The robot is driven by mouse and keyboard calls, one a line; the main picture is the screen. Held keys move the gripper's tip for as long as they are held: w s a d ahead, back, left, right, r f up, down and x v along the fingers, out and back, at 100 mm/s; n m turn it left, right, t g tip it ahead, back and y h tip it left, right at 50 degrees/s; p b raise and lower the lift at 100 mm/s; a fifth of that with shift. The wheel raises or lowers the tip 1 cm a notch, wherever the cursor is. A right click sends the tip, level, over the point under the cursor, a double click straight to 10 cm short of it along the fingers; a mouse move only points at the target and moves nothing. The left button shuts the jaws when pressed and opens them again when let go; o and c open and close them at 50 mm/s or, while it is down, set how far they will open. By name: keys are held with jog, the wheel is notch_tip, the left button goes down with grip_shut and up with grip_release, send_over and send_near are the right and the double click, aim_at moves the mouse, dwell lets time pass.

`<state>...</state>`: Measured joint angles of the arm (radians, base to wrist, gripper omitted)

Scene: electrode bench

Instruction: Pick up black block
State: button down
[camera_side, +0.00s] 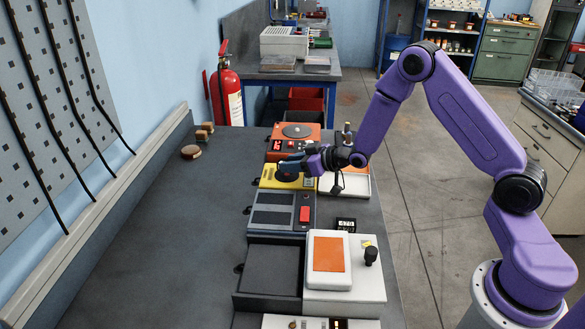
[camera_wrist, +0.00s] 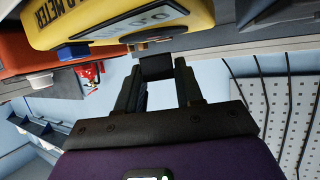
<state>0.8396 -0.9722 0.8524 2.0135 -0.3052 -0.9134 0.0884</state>
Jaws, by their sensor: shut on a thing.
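My gripper (camera_side: 284,167) is over the yellow meter (camera_side: 268,183) on the bench, with its fingers pointing left in the side view. In the wrist view, my gripper (camera_wrist: 158,75) is shut on a small black block (camera_wrist: 155,66) held between its fingertips. The yellow meter (camera_wrist: 110,25) is close to the block there. I cannot tell whether the block touches anything besides the fingers. In the side view the block is not clear against the dark fingers and the meter's dark round patch.
An orange device (camera_side: 293,137) stands behind the yellow meter, and a grey device with a red button (camera_side: 304,214) in front. A white tray (camera_side: 355,185) lies to the right. A white box with an orange top (camera_side: 329,254) stands nearer. The bench's left side (camera_side: 160,240) is mostly clear.

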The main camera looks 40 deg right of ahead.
jog(key=s+r, duration=1.1)
jog(key=s, duration=0.3)
jog(key=shift+w+d+f+m+t+h, duration=0.6)
jog(key=shift+f+m+h, duration=1.65)
jog(key=shift+f, duration=1.3)
notch_tip(320, 180, up, 8)
jog(key=s+n+g+y, duration=0.1)
jog(key=n+y, duration=0.3)
jog(key=y, duration=0.1)
jog(key=shift+a+f+n, duration=0.25)
jog(key=shift+a+n, duration=0.1)
jog(key=shift+a, duration=0.05)
jog(key=shift+s, duration=0.1)
jog(key=shift+h, duration=0.25)
